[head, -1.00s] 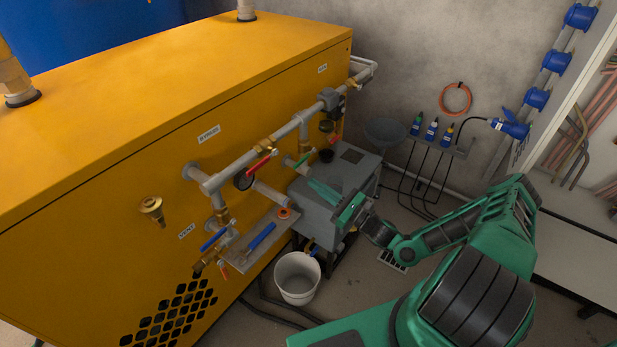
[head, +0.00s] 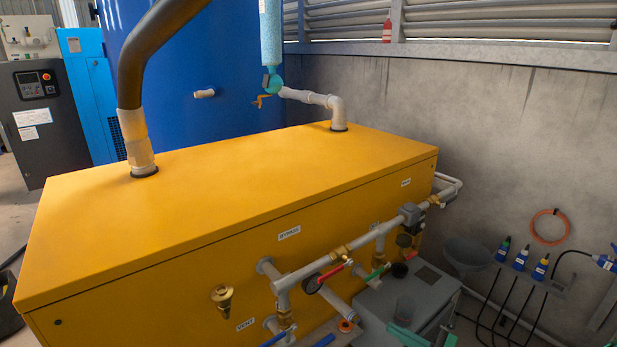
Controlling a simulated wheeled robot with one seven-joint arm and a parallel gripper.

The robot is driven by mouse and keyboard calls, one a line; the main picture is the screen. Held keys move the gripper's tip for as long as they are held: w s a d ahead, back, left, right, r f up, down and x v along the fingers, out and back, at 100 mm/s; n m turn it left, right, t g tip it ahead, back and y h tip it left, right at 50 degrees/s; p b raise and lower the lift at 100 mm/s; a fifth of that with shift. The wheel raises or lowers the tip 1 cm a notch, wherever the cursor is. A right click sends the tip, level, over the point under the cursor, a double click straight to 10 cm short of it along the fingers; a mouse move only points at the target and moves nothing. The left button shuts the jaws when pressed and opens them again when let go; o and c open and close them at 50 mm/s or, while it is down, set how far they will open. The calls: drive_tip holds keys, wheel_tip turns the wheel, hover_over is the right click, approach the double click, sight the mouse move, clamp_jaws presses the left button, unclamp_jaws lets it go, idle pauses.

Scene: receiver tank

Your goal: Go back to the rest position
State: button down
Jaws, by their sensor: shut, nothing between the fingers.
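My gripper (head: 404,335) shows only in part at the bottom edge of the head view, in front of the grey box (head: 425,297). Its green fingers are shut and empty. The rest of my arm is below the picture. The yellow cabinet (head: 230,185) fills the middle, with grey piping, brass fittings and coloured valve levers on its front. The red lever (head: 333,272) and the green lever (head: 377,273) are left of and above my gripper. A blue lever (head: 273,340) is at the bottom edge.
Several small bottles (head: 521,258) stand in a wall rack at the right, below an orange hose coil (head: 549,227). A grey funnel (head: 466,256) is beside the rack. A blue tank (head: 190,80) and a dark control cabinet (head: 45,110) stand behind. The floor near my gripper is mostly out of view.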

drive_tip(key=s+d+r+n+g+h, duration=0.2)
drive_tip(key=s+d+n+g+h, duration=0.1)
drive_tip(key=s+n+g, duration=0.3)
drive_tip(key=s+d+r+n+g+h, duration=0.2)
drive_tip(key=s+d+n+g+h, duration=0.1)
drive_tip(key=s+n+g, duration=0.3)
drive_tip(key=s+d+r+n+h, duration=0.1)
drive_tip(key=s+d+r+h, duration=0.2)
drive_tip(key=s+r, duration=0.2)
drive_tip(key=s+d+r+n+h, duration=0.2)
drive_tip(key=s+r, duration=0.4)
drive_tip(key=r, duration=0.6)
drive_tip(key=s+d+r+n+h, duration=0.1)
drive_tip(key=s+d+r+h, duration=0.2)
drive_tip(key=s+r, duration=0.2)
wheel_tip(320, 180, up, 4)
drive_tip(key=shift+s+d+f+h, duration=0.1)
drive_tip(key=shift+s+d+h, duration=0.15)
drive_tip(key=shift+d+h, duration=0.15)
drive_tip(key=shift+s, duration=0.1)
